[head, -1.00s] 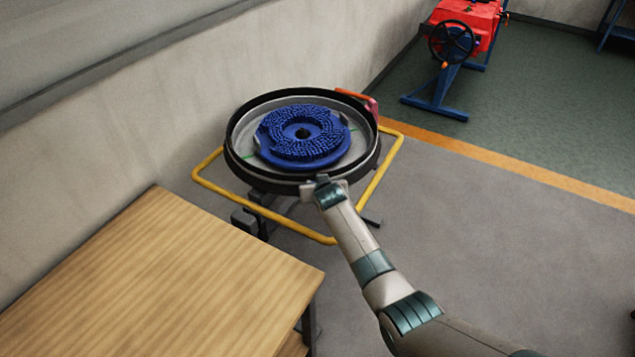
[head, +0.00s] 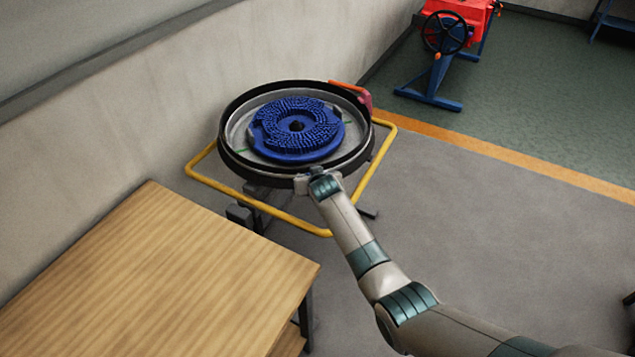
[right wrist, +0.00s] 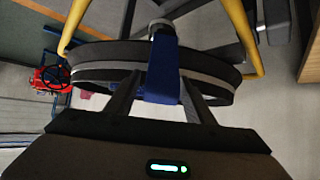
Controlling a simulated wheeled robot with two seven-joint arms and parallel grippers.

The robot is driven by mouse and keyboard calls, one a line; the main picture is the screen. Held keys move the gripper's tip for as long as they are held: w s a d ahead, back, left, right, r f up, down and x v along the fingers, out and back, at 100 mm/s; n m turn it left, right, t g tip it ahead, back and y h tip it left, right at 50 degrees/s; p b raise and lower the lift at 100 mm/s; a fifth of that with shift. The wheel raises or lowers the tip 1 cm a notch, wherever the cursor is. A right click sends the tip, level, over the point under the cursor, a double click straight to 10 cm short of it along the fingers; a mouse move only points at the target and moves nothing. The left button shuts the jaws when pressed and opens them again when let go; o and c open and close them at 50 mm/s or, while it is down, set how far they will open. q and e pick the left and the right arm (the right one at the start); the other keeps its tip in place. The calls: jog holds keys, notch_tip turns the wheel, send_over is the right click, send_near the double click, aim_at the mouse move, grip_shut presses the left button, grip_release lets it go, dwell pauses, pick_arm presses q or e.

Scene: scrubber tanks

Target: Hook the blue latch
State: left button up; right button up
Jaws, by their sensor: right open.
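The blue latch (right wrist: 161,72) is a flat blue strip in the right wrist view, running across the black rim of the round tank (right wrist: 100,56) to a pale round knob (right wrist: 161,27). My right gripper (right wrist: 160,92) is open, with one dark finger on each side of the latch. I cannot tell if either finger touches it. In the head view my right gripper (head: 316,177) is at the tank's near rim (head: 262,176) and hides the latch. A blue bristled brush disc (head: 297,130) lies inside the tank. My left gripper is not in view.
A yellow tube frame (head: 290,220) surrounds the tank. An orange bar with a dark red end piece (head: 365,101) is at the far right rim. A wooden table (head: 160,280) stands front left, the wall behind.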

jog(key=shift+v, duration=0.9)
jog(key=b+v, duration=0.2)
jog(key=v, duration=1.3)
jog(key=shift+s+b, duration=0.15)
jog(key=shift+b, duration=0.15)
jog(key=shift+c, duration=0.5)
